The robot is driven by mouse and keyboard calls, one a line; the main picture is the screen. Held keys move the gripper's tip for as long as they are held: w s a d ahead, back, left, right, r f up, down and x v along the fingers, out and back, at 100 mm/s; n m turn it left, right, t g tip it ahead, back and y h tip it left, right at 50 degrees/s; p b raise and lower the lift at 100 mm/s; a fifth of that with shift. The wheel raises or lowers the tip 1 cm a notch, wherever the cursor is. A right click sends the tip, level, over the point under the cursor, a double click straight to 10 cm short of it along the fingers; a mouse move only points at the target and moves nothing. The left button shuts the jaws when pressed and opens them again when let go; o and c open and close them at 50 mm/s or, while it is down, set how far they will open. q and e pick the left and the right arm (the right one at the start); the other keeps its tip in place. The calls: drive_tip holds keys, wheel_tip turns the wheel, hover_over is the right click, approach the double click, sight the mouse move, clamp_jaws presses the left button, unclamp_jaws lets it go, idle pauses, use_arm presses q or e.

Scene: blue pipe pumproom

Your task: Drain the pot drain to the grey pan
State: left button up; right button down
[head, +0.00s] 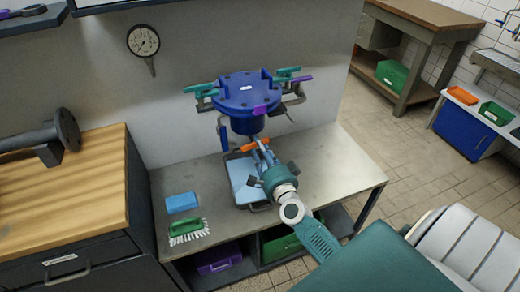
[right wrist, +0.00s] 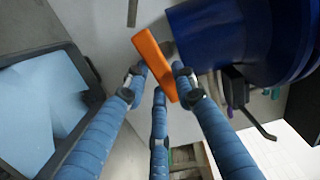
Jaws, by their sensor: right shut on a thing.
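The blue pot (head: 247,92) is mounted on the wall above the grey bench. An orange drain lever (head: 256,145) sits below it; in the right wrist view the lever (right wrist: 153,62) lies slanted between the fingers, beside the blue pot body (right wrist: 225,40). My right gripper (head: 262,156) reaches up from the front and is shut on the orange lever. The grey pan (head: 262,207) stands on the bench below and left of the gripper, with a light blue surface inside. Its dark rim (right wrist: 88,75) shows at left in the wrist view. My left gripper is not in view.
A blue sponge (head: 182,203) and a green brush (head: 187,230) lie on the bench at left. Green and purple handles flank the pot. A gauge (head: 143,40) hangs on the wall. The bench's right side is clear.

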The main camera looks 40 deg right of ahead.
drive_tip(key=shift+f+m, duration=0.15)
drive_tip(key=shift+m, duration=0.75)
drive_tip(key=c, duration=1.4)
unclamp_jaws()
drive_tip(key=shift+s, duration=0.1)
drive_tip(key=v, duration=1.2)
